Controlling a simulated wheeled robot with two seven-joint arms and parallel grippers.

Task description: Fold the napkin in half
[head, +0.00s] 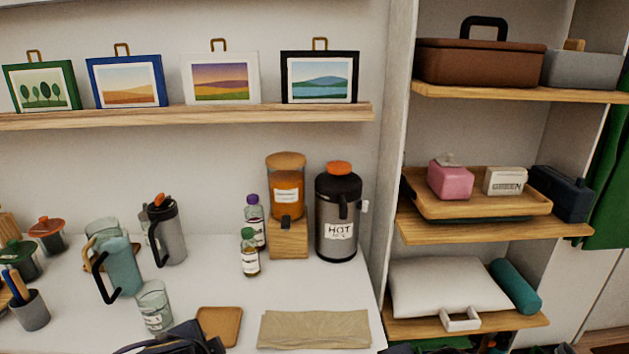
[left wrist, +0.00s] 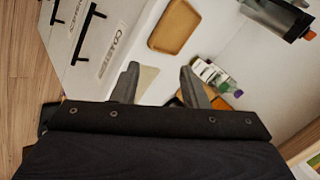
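The napkin (head: 314,329) is a beige cloth lying flat on the white counter near its front right, wider than deep in the head view. I cannot tell how many layers it has. In the left wrist view a beige patch that looks like the napkin (left wrist: 147,79) shows between the fingers, partly hidden by my gripper. My left gripper (left wrist: 160,77) is open, its two dark fingers apart with nothing held between them. In the head view only dark parts of my left arm show at the bottom, left of the napkin. My right gripper cannot be made out.
A square wooden coaster (head: 219,325) lies left of the napkin, with a glass (head: 154,307) beyond it. Behind the napkin stand the black HOT dispenser (head: 338,218), a wooden-based jar (head: 287,190) and small bottles (head: 249,257). Counter between them and the napkin is clear.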

